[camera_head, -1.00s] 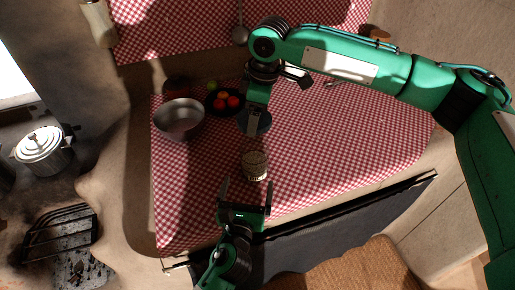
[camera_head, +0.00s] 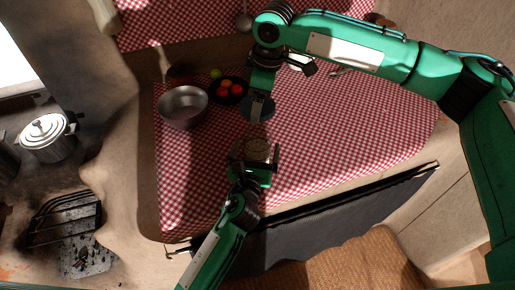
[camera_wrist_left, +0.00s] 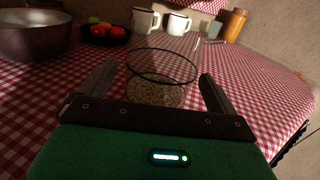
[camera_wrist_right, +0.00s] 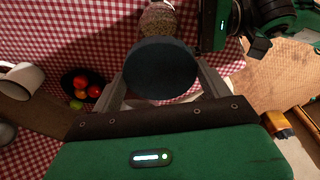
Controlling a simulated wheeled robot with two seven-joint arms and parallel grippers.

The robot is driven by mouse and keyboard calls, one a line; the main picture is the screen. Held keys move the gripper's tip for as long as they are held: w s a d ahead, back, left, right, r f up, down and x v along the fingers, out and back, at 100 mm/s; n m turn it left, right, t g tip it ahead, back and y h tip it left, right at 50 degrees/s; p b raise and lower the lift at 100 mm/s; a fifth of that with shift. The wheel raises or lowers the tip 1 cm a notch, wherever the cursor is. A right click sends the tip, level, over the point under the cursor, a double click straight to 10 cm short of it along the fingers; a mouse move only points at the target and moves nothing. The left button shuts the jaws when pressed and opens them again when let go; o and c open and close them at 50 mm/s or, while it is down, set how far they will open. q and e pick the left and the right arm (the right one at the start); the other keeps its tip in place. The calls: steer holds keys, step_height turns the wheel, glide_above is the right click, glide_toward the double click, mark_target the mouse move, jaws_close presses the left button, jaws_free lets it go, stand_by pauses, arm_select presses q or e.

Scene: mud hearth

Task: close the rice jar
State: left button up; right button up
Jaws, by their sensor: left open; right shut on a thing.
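The rice jar (camera_head: 257,151) is a clear glass jar with pale grains in its lower part. It stands upright and uncovered on the checked cloth, and its open rim shows in the left wrist view (camera_wrist_left: 163,68). My left gripper (camera_head: 256,153) is open, with a finger on each side of the jar; contact cannot be told. My right gripper (camera_head: 259,104) is shut on a round dark blue lid (camera_wrist_right: 160,68). The lid is in the air, apart from the jar, on its far side in the head view. In the right wrist view the lid partly hides the jar (camera_wrist_right: 158,22).
A metal bowl (camera_head: 183,107) and a dark plate (camera_head: 226,97) of fruit stand at the back left. White mugs (camera_wrist_left: 145,20) and an orange-brown bottle (camera_wrist_left: 235,24) stand farther back. The cloth right of the jar is clear. A lidded pot (camera_head: 46,137) stands far left.

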mark_target(259, 134)
arm_select(q)
steer(key=shift+w+d, duration=0.15)
steer(key=shift+w, duration=0.65)
steer(key=shift+w+d, duration=0.15)
steer(key=shift+w, duration=0.65)
steer(key=c, duration=1.4)
steer(key=shift+c, duration=0.2)
arm_select(e)
steer(key=shift+f, duration=2.45)
steer(key=shift+f, duration=0.1)
steer(key=shift+f, duration=0.8)
steer(key=shift+f, duration=0.55)
